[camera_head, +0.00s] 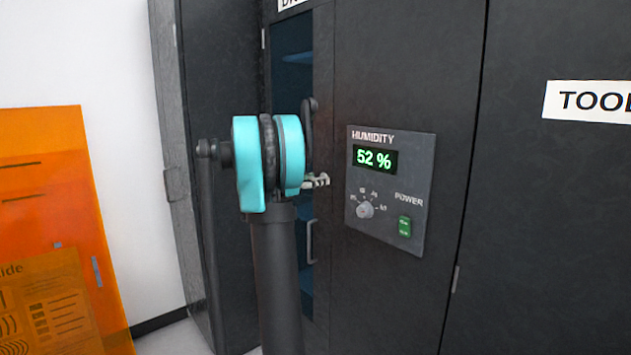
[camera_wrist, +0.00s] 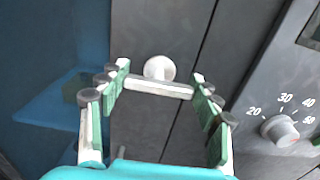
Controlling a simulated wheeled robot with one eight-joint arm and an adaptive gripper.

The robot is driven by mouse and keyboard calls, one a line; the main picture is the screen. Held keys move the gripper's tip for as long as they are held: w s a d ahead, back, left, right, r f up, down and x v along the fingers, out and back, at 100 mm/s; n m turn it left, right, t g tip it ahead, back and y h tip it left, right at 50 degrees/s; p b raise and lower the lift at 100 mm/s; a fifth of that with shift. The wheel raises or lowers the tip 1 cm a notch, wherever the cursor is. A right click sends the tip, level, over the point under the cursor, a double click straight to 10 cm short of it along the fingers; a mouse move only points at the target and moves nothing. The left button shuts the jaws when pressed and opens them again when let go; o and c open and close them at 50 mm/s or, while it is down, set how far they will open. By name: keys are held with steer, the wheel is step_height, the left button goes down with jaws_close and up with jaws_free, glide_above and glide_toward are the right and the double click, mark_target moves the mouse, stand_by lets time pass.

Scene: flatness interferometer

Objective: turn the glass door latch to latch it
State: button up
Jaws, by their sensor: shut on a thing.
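The glass door latch is a pale grey bar (camera_wrist: 158,88) on a round light knob (camera_wrist: 159,68), mounted on the dark door frame. In the wrist view the bar lies nearly level, tilted slightly down to the right, and its right end reaches the dark seam beside the frame. My gripper (camera_wrist: 160,84) is shut on the bar, one finger at each end. In the head view my arm hides the latch and most of the gripper; only a small light part of the gripper (camera_head: 317,181) shows beside the cabinet front.
The humidity panel (camera_head: 390,225), with a dial (camera_head: 365,209) and green power switch (camera_head: 405,226), is close on the right. The blue cabinet interior (camera_wrist: 50,60) shows at left. An orange sheet (camera_head: 45,200) stands by the wall. A tools cabinet is at far right.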

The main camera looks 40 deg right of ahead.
steer(key=shift+m, duration=0.4)
steer(key=m, duration=0.8)
steer(key=shift+s+m, duration=0.1)
steer(key=shift+m, duration=0.2)
steer(key=m, duration=0.4)
steer(key=shift+f, duration=0.1)
steer(key=shift+s+m, duration=0.1)
steer(key=shift+m, duration=1.7)
steer(key=shift+f+m, duration=0.1)
steer(key=shift+m, duration=0.2)
steer(key=o, duration=1.2)
steer(key=shift+c, duration=0.2)
steer(key=shift+a, duration=0.1)
